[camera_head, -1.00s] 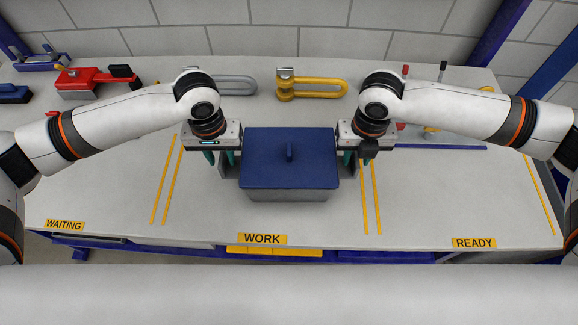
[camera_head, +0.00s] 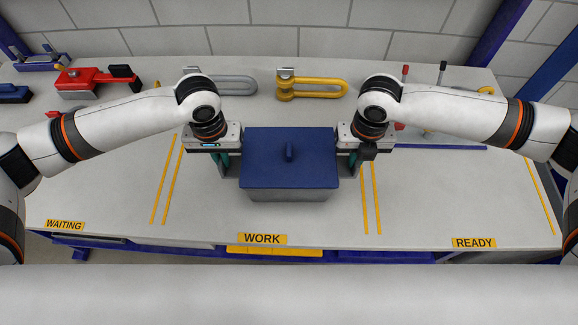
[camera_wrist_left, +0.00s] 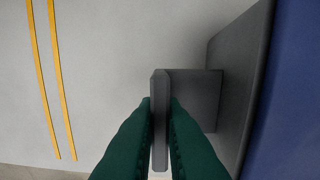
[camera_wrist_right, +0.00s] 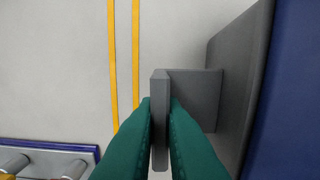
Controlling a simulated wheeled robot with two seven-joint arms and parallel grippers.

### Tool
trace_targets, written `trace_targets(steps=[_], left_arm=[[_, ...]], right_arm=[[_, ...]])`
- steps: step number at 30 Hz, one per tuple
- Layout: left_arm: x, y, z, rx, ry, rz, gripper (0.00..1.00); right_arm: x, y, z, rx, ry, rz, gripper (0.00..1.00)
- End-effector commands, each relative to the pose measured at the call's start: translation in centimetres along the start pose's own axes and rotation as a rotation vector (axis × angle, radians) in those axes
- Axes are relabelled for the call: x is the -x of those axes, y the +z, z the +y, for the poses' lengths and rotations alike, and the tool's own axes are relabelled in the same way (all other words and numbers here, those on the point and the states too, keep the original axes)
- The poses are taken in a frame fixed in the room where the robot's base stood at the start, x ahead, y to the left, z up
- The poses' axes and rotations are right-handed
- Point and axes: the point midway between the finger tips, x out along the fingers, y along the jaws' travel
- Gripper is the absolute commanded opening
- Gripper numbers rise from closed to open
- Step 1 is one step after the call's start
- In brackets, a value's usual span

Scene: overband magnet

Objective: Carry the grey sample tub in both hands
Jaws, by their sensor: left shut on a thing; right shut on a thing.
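In the left wrist view, green fingers (camera_wrist_left: 160,115) are shut on the grey handle plate (camera_wrist_left: 160,90) that juts from the tub wall. In the right wrist view, green fingers (camera_wrist_right: 160,115) are shut on the other handle plate (camera_wrist_right: 160,90). I cannot tell whether the tub touches the bench.
Yellow line pairs (camera_head: 371,198) bound the WORK area on the bench (camera_head: 450,200). Signs read WAITING (camera_head: 65,225), WORK (camera_head: 262,239) and READY (camera_head: 474,243). A yellow shackle (camera_head: 312,88), a grey shackle (camera_head: 235,85) and a red device (camera_head: 95,78) stand at the back. Bench space right of the tub is clear.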

Motion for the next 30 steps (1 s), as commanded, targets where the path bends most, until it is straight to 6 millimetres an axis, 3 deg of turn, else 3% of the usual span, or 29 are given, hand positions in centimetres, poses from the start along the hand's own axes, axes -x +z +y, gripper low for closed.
trace_targets(steps=[8, 30], left_arm=[[1.5, 0.0, 0.0, 0.001, 0.000, -0.001, 0.00], [10.7, 0.0, 0.1, 0.001, 0.002, 0.000, 0.00]], right_arm=[[1.5, -0.1, 0.0, -0.001, 0.000, 0.001, 0.00], [10.7, 0.0, 0.1, -0.001, 0.001, 0.001, 0.00]])
